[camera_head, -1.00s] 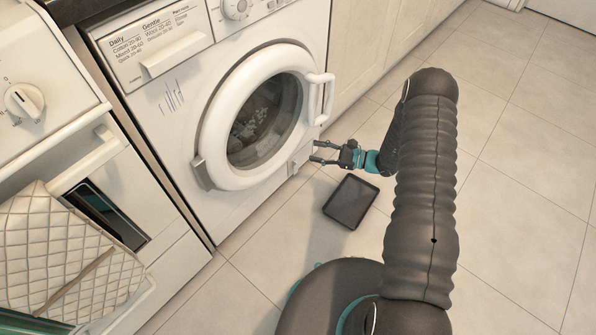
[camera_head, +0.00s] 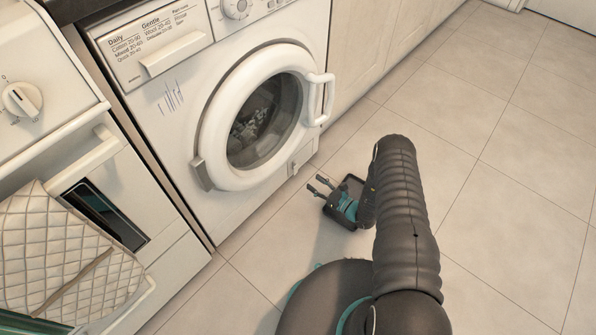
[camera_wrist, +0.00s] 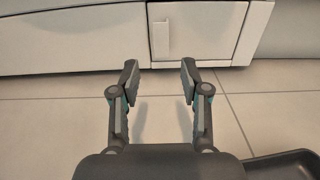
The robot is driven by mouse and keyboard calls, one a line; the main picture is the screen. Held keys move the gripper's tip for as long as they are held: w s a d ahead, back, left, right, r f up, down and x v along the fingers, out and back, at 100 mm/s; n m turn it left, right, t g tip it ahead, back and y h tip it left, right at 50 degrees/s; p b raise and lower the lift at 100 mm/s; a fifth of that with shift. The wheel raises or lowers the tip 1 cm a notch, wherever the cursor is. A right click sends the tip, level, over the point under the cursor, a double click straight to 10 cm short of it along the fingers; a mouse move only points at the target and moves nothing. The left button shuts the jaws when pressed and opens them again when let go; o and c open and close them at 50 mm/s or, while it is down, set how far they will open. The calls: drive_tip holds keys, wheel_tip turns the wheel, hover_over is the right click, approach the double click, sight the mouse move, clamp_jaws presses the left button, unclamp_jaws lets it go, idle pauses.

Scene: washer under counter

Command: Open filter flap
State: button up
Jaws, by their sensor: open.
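The filter flap (camera_head: 301,158) is a small white panel low on the front of the white washer (camera_head: 180,130), below and right of its round door (camera_head: 262,118). In the wrist view the flap (camera_wrist: 205,32) looks shut and flush, with a small upright grip (camera_wrist: 162,37) at its left side. My gripper (camera_head: 318,184) is low over the floor, in front of the washer and pointing at its lower front. Its fingers (camera_wrist: 159,66) are open and empty in the wrist view. They are apart from the flap, with floor showing between.
A dark shallow tray (camera_head: 332,210) lies on the tiled floor under my gripper; its edge shows at the lower right of the wrist view (camera_wrist: 285,163). An appliance with a quilted cloth (camera_head: 62,250) stands at the left. The floor to the right is clear.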

sight(296, 170)
drive_tip(key=x, duration=0.9)
drive_tip(key=shift+w+a, duration=0.15)
drive_tip(key=shift+a, duration=0.05)
clamp_jaws()
